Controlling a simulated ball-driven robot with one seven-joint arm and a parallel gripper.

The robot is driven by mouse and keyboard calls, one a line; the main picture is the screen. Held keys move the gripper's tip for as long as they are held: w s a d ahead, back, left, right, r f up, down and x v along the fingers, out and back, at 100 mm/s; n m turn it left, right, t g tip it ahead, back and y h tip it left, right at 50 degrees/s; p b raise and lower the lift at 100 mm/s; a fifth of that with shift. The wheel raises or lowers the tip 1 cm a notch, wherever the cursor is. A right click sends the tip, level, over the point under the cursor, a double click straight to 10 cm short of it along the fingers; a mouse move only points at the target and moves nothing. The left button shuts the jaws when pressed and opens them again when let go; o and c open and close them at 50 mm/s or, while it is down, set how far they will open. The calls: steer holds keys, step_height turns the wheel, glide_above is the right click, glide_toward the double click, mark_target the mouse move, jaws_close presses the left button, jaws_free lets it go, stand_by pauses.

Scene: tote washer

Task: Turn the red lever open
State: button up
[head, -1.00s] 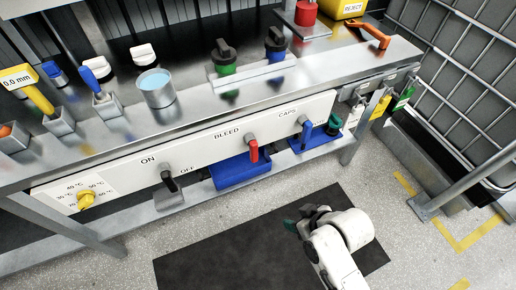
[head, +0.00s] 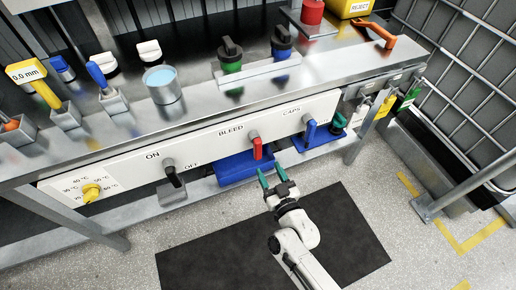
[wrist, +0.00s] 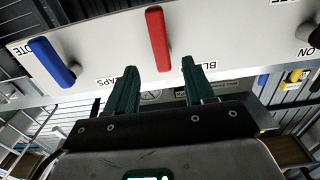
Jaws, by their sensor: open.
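The red lever (head: 257,149) is mounted on the white front panel (head: 215,141) beneath the BLEED label and hangs down. In the wrist view the red lever (wrist: 158,38) stands ahead of my gripper, between the lines of the two fingers. My gripper (head: 270,174) has green fingers and is open and empty, a little below and in front of the lever. In the wrist view my gripper (wrist: 158,78) shows its fingertips apart, with no visible contact with the lever.
A blue lever (head: 311,133) is to the right and a black-handled lever (head: 174,177) to the left. A blue bin (head: 235,170) sits below the panel. A yellow knob (head: 91,192) is at far left. The floor around the dark mat (head: 345,235) is clear.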

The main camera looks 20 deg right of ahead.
mark_target(259, 152)
steer(key=w+b, duration=0.1)
steer(key=w, duration=0.8)
steer(key=shift+w, duration=0.4)
jaws_close()
